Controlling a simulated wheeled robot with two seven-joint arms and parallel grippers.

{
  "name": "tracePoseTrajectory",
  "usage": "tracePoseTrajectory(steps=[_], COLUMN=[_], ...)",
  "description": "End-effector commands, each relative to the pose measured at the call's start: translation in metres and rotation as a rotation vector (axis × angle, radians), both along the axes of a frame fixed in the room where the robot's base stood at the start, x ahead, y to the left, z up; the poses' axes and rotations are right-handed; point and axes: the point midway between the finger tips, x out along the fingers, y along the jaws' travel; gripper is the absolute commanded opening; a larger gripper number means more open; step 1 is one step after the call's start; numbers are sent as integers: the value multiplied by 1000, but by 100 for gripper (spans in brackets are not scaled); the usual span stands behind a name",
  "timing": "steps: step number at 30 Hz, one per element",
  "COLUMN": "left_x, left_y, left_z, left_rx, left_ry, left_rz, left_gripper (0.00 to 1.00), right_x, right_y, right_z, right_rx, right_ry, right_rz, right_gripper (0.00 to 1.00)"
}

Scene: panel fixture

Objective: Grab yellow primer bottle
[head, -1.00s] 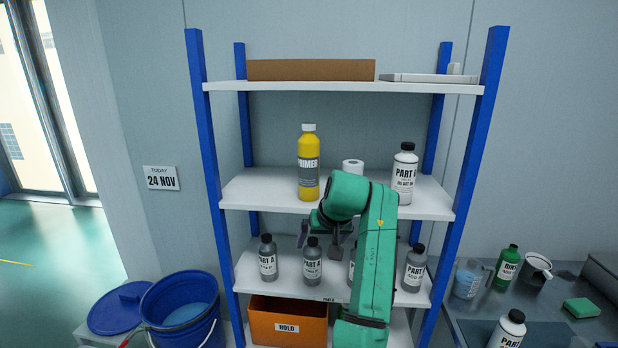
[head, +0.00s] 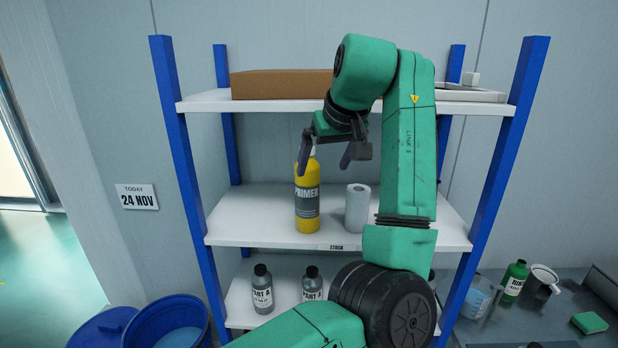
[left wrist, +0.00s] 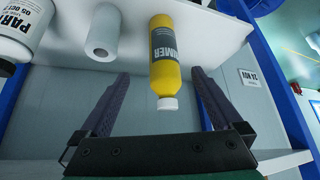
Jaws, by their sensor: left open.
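The yellow primer bottle (head: 307,208) stands upright on the middle shelf (head: 250,228), left of a white paper roll (head: 357,208). My left gripper (head: 325,163) is open and empty, at the height of the bottle's cap. One finger overlaps the cap in the head view. In the left wrist view the bottle (left wrist: 164,75) appears upside down between the two spread fingers, with its white cap towards the gripper. Neither finger visibly touches it. My right gripper is not in view.
A cardboard box (head: 275,84) lies on the top shelf above. My arm hides the middle shelf's right side; a white Part B bottle (left wrist: 22,32) shows there in the wrist view. Grey Part A bottles (head: 262,289) stand on the shelf below. Blue posts (head: 180,170) bound the rack.

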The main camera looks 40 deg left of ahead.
Motion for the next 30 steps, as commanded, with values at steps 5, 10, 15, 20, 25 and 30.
tracePoseTrajectory(steps=[5,10,15,20,25,30], left_x=[12,17,24,28,29,29], left_y=[23,33,50,57,56,56], left_z=[-39,-57,-82,-97,-98,-98], left_rx=[-3,-3,-3,-2,-2,-2], left_ry=[6,5,7,3,3,3], left_rz=[2,2,2,1,1,1], left_gripper=[100,100,100,100,88,24], right_x=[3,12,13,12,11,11], right_y=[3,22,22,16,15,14], right_z=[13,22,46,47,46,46], right_rx=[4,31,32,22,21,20], right_ry=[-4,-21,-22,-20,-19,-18], right_rz=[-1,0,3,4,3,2], right_gripper=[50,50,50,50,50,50])
